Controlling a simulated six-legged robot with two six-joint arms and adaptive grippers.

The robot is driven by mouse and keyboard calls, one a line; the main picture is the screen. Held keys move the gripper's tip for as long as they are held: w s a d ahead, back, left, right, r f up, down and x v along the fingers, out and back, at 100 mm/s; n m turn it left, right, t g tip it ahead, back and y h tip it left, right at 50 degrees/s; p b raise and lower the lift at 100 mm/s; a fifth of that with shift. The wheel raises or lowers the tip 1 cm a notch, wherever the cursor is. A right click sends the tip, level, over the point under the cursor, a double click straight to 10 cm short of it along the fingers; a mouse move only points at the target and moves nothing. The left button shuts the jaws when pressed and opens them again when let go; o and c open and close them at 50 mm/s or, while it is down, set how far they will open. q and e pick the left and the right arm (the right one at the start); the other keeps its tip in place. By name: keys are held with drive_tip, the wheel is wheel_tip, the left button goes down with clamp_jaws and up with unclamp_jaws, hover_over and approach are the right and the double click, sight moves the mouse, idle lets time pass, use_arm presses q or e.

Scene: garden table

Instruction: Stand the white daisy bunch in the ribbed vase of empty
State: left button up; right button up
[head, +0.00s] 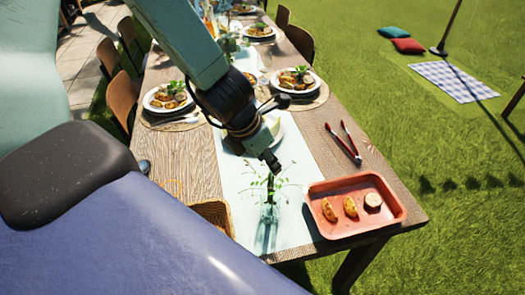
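A clear teal-tinted glass vase (267,232) stands on the pale runner near the table's front end; I cannot tell whether it is ribbed. A sprig bunch (270,190) of thin green stems with small leaves shows at and above its mouth. No white daisy heads can be made out. My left gripper (271,164), at the end of the teal arm from the upper left, points down just above the sprigs. Whether its fingers are open, shut or touching the stems cannot be told. My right gripper is not in view.
A red tray (398,208) with food pieces stands right of the vase. Red-handled tongs (344,143) lie behind it. A wicker basket (213,213) sits left of the vase, partly hidden. Filled plates (296,90) line the table farther back. Bare wood shows near the right edge.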

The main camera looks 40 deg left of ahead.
use_arm(q)
drive_tip(key=shift+v, duration=1.6)
drive_tip(key=shift+d, duration=0.1)
